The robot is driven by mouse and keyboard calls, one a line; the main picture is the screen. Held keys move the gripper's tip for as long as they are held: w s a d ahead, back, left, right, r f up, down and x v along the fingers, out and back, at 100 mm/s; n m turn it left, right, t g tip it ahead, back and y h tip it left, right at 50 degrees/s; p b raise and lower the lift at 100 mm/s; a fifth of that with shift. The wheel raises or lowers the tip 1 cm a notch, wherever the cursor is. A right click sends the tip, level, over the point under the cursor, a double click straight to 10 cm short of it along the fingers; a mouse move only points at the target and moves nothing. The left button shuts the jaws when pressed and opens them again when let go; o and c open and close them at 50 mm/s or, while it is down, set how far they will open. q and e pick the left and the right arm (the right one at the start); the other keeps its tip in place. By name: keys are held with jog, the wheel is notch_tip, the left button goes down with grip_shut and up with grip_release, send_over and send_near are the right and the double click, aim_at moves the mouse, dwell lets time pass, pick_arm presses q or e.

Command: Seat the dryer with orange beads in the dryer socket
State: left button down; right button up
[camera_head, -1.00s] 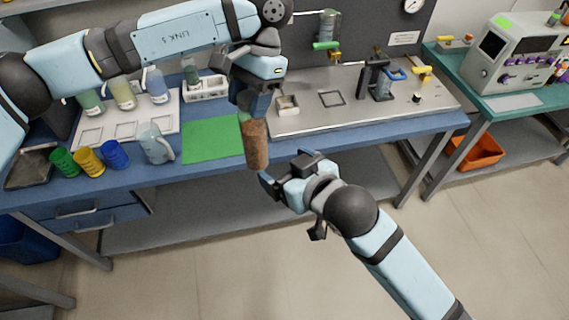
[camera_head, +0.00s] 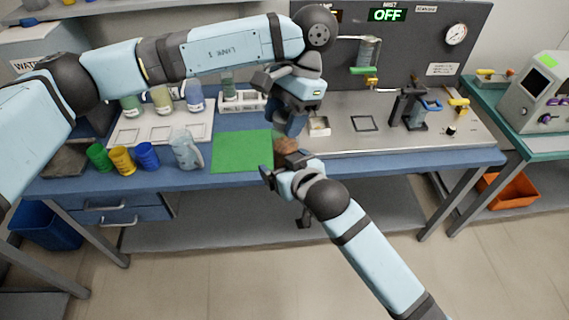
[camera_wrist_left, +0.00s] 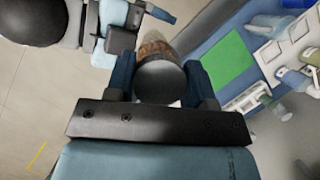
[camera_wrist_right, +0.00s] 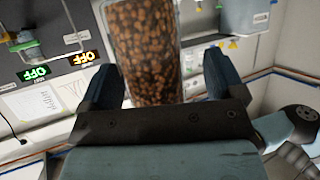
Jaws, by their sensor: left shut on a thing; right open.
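The dryer (camera_head: 287,147) is a clear cylinder of orange-brown beads. My left gripper (camera_head: 291,129) is shut on it near its dark grey end cap (camera_wrist_left: 160,82), above the bench's front edge beside the green mat. In the head view it looks foreshortened and tilted, its lower part partly hidden behind my right gripper (camera_head: 284,168). My right gripper is open. In the right wrist view the bead-filled body (camera_wrist_right: 145,50) stands large beyond and between the open fingers; contact cannot be told. I cannot clearly identify the dryer socket on the metal plate (camera_head: 340,138).
The green mat (camera_head: 240,152) lies left of the dryer. A gauge panel stands behind.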

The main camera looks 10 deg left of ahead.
jog(key=c, duration=1.2)
pick_arm(q)
jog(key=shift+c, duration=2)
grip_release()
